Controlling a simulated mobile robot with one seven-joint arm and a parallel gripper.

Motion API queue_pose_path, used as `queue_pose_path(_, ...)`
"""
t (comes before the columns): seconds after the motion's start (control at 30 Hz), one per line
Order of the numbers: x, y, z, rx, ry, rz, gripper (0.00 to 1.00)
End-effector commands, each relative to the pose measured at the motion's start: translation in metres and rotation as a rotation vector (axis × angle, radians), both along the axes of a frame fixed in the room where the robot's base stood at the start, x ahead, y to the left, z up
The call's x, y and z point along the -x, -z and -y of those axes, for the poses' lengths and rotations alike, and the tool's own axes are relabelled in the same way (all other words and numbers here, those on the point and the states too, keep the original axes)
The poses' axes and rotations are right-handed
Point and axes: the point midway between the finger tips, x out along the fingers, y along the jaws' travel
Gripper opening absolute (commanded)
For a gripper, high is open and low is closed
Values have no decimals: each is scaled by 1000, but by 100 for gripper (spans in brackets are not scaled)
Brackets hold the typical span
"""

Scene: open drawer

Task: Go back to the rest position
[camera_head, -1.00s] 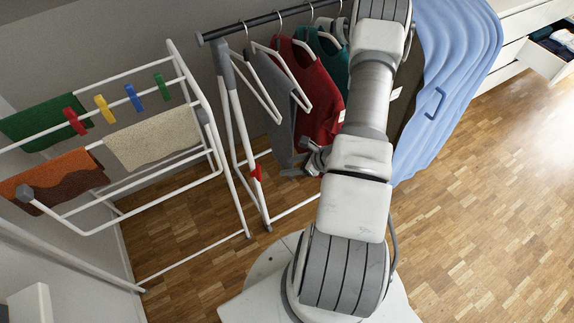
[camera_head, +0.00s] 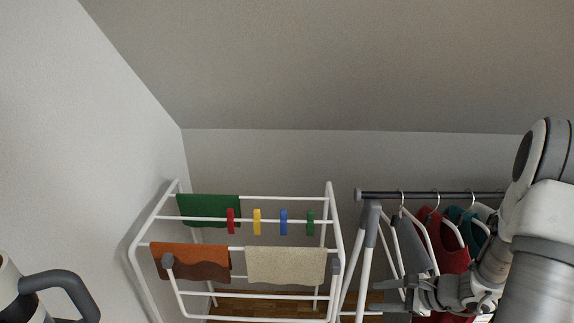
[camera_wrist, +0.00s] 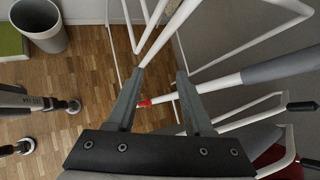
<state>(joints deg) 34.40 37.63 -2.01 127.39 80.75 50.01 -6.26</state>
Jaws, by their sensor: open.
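My gripper (camera_wrist: 160,74) is open in the wrist view, with its two grey fingers apart and nothing held between them. White tubes of a frame and a small red part (camera_wrist: 144,103) show beyond the fingers. I cannot tell how near the tubes are. In the head view my gripper (camera_head: 386,296) is at the lower right, in front of the clothes rail and beside a grey garment (camera_head: 411,245). My arm fills the right edge of that view.
A white drying rack (camera_head: 290,296) carries green, orange-brown and beige cloths and several coloured pegs. The clothes rail (camera_head: 385,195) holds hangers and a red garment (camera_head: 453,258). The wrist view shows a bin (camera_wrist: 40,22) on the wooden floor (camera_wrist: 93,85), with some clear floor around it.

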Motion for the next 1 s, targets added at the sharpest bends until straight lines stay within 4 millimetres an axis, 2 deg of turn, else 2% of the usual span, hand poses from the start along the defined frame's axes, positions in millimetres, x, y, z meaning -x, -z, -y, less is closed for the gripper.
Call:
queue_pose_path(0.03,0,-27,-12,37,-76,33,52)
queue_pose_path(0.1,3,-53,-26,83,-175,66,52)
queue_pose_path(0.27,19,-108,-56,199,-398,139,52)
queue_pose_path(0.5,54,-179,-90,402,-713,242,52)
queue_pose_path(0.73,94,-234,-107,630,-981,334,52)
queue_pose_path(1.0,138,-291,-107,942,-1240,435,52)
